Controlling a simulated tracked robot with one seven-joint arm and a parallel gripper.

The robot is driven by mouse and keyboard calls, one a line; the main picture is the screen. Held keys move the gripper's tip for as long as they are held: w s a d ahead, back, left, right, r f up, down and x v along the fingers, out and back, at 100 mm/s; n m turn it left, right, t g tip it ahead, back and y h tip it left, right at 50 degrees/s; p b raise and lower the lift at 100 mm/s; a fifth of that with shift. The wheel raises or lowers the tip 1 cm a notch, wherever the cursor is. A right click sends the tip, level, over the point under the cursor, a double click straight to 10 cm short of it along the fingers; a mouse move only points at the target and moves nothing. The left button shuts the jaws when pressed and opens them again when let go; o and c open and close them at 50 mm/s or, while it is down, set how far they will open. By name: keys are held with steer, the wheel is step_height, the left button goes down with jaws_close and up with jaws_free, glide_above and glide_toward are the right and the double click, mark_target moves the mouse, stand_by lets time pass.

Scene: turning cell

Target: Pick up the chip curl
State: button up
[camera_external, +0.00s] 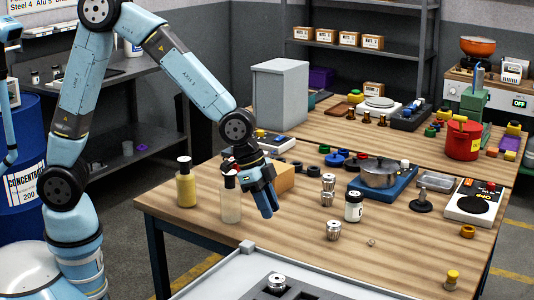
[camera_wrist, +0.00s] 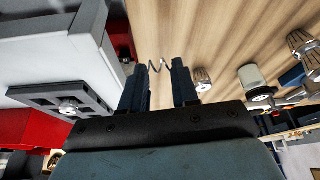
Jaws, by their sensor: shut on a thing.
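The chip curl (camera_wrist: 157,66) shows in the wrist view as a thin, shiny, bent strip between my fingertips. In the external view my gripper (camera_external: 268,208) points down over the front left part of the wooden table (camera_external: 295,235).
A yellow bottle (camera_external: 186,186) and a pale bottle (camera_external: 231,200) stand left of my gripper. Metal collets (camera_external: 333,230) and a white jar (camera_external: 353,207) stand to its right. A grey tray (camera_external: 290,289) holding a collet lies in front. The front right tabletop is mostly clear.

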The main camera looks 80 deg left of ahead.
steer(key=s+a+r, duration=0.3)
steer(key=s+r, duration=0.2)
steer(key=s, duration=0.4)
steer(key=shift+s+r, duration=0.3)
steer(key=shift+s, duration=0.1)
